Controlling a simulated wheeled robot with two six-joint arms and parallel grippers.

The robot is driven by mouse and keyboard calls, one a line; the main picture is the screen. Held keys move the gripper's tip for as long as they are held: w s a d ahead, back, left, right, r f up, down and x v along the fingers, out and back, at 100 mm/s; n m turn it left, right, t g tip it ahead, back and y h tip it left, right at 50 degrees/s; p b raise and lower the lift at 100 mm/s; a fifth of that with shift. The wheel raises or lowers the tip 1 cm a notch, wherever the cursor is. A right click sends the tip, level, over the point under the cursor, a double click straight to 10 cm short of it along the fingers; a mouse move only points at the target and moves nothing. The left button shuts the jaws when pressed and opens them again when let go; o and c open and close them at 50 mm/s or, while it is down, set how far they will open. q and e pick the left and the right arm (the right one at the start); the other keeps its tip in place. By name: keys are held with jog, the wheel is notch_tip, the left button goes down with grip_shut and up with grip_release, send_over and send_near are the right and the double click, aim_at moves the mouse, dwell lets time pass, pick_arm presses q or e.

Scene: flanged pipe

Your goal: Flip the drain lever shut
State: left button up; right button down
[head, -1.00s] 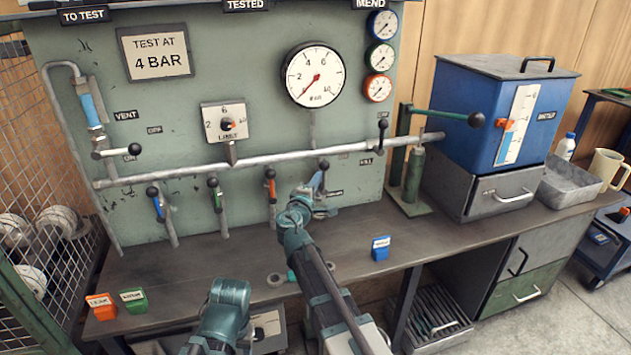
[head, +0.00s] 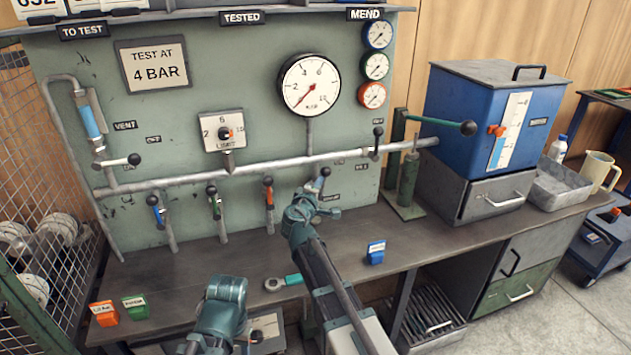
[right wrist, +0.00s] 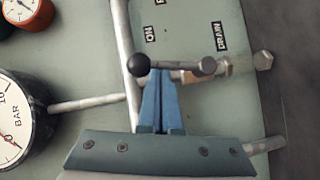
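The drain lever (right wrist: 177,65) shows in the right wrist view beside the DRAIN label (right wrist: 219,36). It is a short grey bar with a black knob, lying roughly along the brass-coloured drain valve and its stub pipe. In the head view its black knob (head: 325,172) stands just above my right gripper (head: 318,186).
The main pipe (head: 260,167) runs across the panel close to the lever. Other levers hang to the left, including a red-handled one (head: 268,192). A ratchet tool (head: 285,283) and a blue block (head: 375,252) lie on the bench. A green stand (head: 405,195) is to the right.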

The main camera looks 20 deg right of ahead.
jog(key=d+f+m+g+y+p, duration=0.2)
jog(key=d+f+m+y+p, duration=0.1)
jog(key=d+m+y, duration=0.4)
jog(key=shift+w+d+f+m+g+p, duration=0.15)
jog(key=shift+d+f+m+g+p, duration=0.2)
jog(key=shift+d+p, duration=0.2)
dwell(0.4)
jog(key=shift+d+f, duration=0.1)
dwell(0.5)
jog(key=w+d+r+p+v, duration=0.1)
jog(key=r+p+v, duration=0.1)
jog(key=p+v, duration=0.7)
jog(key=v, duration=0.3)
jog(key=shift+a+r, duration=0.2)
jog(key=shift+r, duration=0.25)
